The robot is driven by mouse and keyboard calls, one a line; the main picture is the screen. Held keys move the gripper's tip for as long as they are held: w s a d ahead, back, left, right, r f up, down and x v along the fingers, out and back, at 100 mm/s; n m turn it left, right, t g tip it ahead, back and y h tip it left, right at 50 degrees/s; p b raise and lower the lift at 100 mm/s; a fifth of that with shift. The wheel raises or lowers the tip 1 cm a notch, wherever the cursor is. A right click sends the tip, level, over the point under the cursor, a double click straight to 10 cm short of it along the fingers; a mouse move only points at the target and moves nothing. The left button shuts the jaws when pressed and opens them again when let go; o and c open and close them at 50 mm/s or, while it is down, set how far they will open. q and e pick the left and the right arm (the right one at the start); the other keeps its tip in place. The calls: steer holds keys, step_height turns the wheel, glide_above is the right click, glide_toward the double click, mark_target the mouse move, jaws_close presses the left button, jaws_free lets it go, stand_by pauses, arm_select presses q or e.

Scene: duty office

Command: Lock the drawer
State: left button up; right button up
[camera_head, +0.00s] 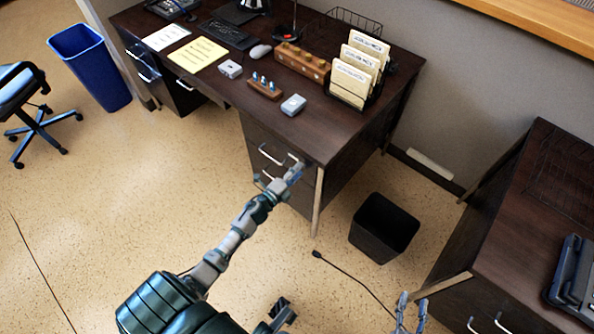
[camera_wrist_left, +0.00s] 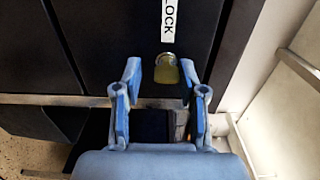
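The desk drawer front (camera_head: 262,140) is dark, with pale handles, under the right side of the desk. It looks closed. In the left wrist view, a white label reading LOCK (camera_wrist_left: 168,16) sits on the dark front (camera_wrist_left: 105,45), above a round brass-coloured lock (camera_wrist_left: 166,70). My left gripper (camera_head: 296,170) is at the drawer's right edge. In the left wrist view, its blue fingers (camera_wrist_left: 161,76) are apart, on either side of the lock; contact is not clear. My right gripper (camera_head: 411,303) is at the bottom right, fingers apart and empty, away from the desk.
The desk top (camera_head: 225,90) holds papers, a keyboard, a mouse, small boxes and a file holder (camera_head: 352,78). A black bin (camera_head: 384,228) stands right of the desk. A second dark cabinet (camera_head: 520,215) is at the right. A blue bin (camera_head: 92,68) stands far left. The floor at left is open.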

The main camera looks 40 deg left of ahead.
arm_select(q)
steer(key=shift+a+r, duration=0.1)
steer(key=shift+r, duration=0.05)
steer(key=s, duration=1.1)
steer(key=shift+s+a, duration=0.4)
steer(key=shift+a, duration=0.05)
